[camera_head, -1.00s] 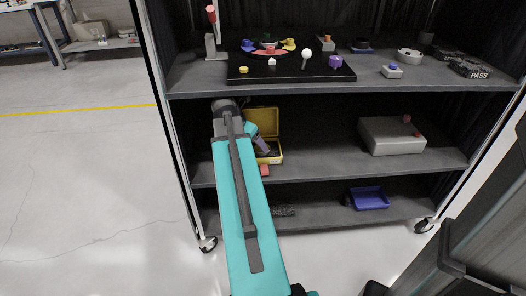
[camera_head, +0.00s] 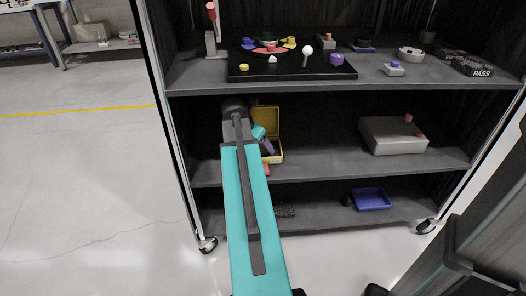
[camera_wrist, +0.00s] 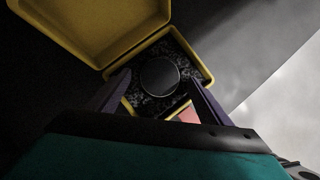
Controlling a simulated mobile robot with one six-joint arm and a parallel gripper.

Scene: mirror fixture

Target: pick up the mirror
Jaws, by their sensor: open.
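The mirror (camera_wrist: 160,77) is a dark round disc with a thin pale rim. It lies in the speckled dark lining of an open yellow case (camera_wrist: 203,62), on the middle shelf. The case's raised lid also shows in the head view (camera_head: 265,118); the mirror cannot be made out there. My gripper (camera_wrist: 158,84) is open, one finger on each side of the mirror in the wrist view. Its height above the mirror and any contact are unclear. In the head view my gripper (camera_head: 267,146) is in front of the case, partly hiding it.
A red-pink item (camera_wrist: 188,115) shows by the case's near edge. A grey box (camera_head: 390,137) stands farther right on the middle shelf (camera_head: 325,163). The top shelf (camera_head: 210,78) above holds a black board. A blue tray (camera_head: 370,199) is on the bottom shelf. Shelf room right of the case is clear.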

